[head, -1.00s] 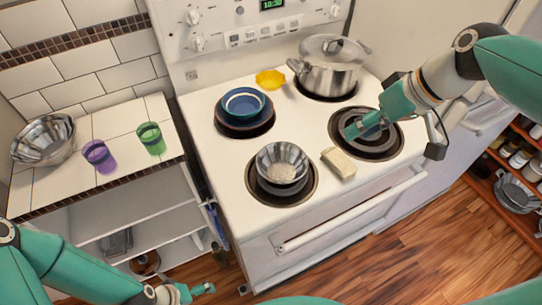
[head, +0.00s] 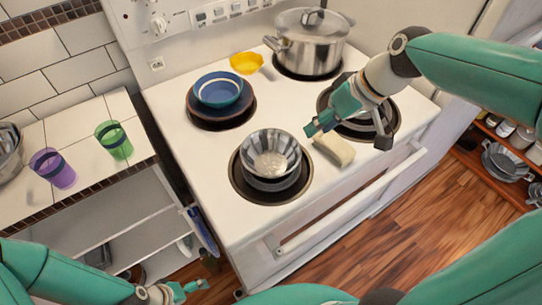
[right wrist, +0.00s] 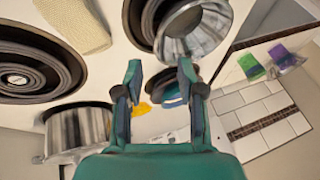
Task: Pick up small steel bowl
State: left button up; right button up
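The small steel bowl (head: 271,152) sits upright on the front left burner of the white stove, on top of a darker pan-like piece. It also shows in the right wrist view (right wrist: 197,30), beyond the fingertips. My right gripper (head: 312,128) is open and empty, just right of the bowl's rim and apart from it. Its two spread fingers show in the right wrist view (right wrist: 160,72). My left gripper (head: 196,288) is low at the bottom left, in front of the shelves and away from the bowl. Its fingers are too small to judge.
A pale sponge-like block (head: 334,149) lies close right of the bowl. A blue bowl (head: 218,89), yellow bowl (head: 246,63) and steel pot (head: 308,43) stand behind. Purple (head: 53,168) and green (head: 114,140) cups and a larger steel bowl (head: 8,155) are on the left counter.

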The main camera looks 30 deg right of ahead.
aim_at(296, 144)
jog(key=x, duration=0.5)
jog(key=p+x, duration=0.1)
jog(key=x, duration=0.5)
jog(key=shift+w+f, duration=0.1)
jog(key=shift+w, duration=0.2)
grip_shut()
